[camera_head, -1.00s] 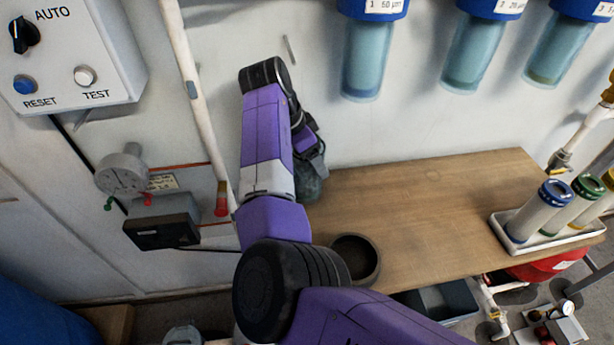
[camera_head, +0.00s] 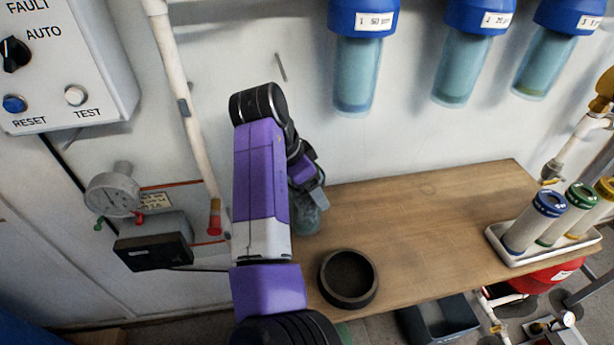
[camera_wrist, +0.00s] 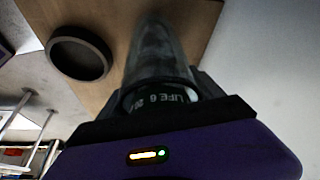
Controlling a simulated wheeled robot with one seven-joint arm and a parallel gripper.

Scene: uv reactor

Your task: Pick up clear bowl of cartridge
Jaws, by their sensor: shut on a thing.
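My gripper (camera_head: 310,194) is at the back left of the wooden bench, partly hidden behind my arm. It is shut on a clear bowl (camera_head: 308,218), a smoky see-through cup that hangs down below the fingers. Three blue-capped housings with clear bowls (camera_head: 357,75) (camera_head: 466,70) (camera_head: 547,60) hang on the wall.
A round dark ring-shaped holder (camera_head: 349,279) stands on the bench (camera_head: 430,220), right of the bowl; it also shows in the wrist view (camera_wrist: 79,53). A white tray (camera_head: 545,250) with capped cartridges (camera_head: 535,222) is at the bench's right end. The bench middle is clear.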

